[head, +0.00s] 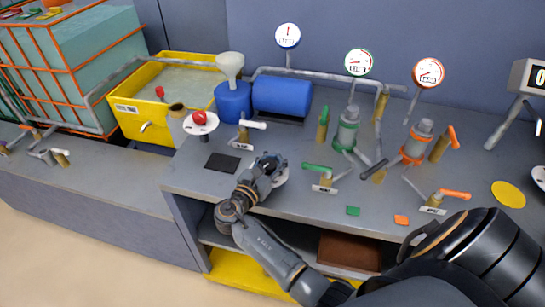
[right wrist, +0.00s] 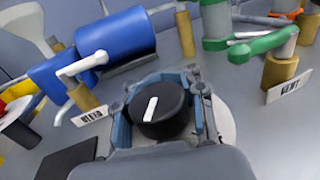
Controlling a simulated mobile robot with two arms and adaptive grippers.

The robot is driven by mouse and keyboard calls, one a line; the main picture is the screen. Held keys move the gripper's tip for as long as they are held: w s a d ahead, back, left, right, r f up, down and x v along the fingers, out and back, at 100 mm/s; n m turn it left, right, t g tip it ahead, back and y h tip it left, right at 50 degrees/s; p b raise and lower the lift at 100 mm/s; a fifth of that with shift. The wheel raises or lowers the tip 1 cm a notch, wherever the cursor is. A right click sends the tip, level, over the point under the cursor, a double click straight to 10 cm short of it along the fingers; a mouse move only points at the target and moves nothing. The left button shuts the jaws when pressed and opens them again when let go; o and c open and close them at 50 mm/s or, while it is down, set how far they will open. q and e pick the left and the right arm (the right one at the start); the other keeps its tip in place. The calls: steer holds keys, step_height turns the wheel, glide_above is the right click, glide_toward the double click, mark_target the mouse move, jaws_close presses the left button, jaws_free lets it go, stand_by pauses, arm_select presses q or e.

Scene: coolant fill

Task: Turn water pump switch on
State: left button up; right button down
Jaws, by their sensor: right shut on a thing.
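The water pump switch looks to be the black round knob (right wrist: 160,108) with a white pointer stripe, on a round white plate (right wrist: 226,122) on the bench top. My right gripper (right wrist: 163,104) has its fingers on both sides of this knob and is shut on it. In the right wrist view the stripe runs nearly up and down, its top leaning slightly right. In the head view my right gripper (head: 271,163) is low over the plate (head: 282,176), and the knob is mostly hidden by the fingers. My left gripper is not in view.
The bench (head: 300,205) holds a blue pump body (head: 282,96), a white-handled valve (head: 252,124) and a green-handled valve (head: 318,168) close to the gripper. A red button (head: 199,117) stands to the left. Gauges (head: 288,36) stand behind. A dark square pad (head: 222,163) lies left of the gripper.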

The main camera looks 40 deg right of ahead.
steer(key=shift+s+f+m+g+h, duration=0.1)
steer(key=shift+s+m+g+h, duration=0.1)
steer(key=shift+m+g, duration=0.3)
steer(key=shift+s+f+m+g+h, duration=0.1)
steer(key=shift+m+g+h, duration=0.15)
steer(key=shift+g, duration=0.45)
steer(key=shift+d, duration=0.1)
steer(key=c, duration=1.1)
jaws_free()
steer(key=shift+r, duration=0.1)
steer(key=shift+o, duration=0.2)
steer(key=shift+v, duration=3.75)
steer(key=shift+w, duration=0.1)
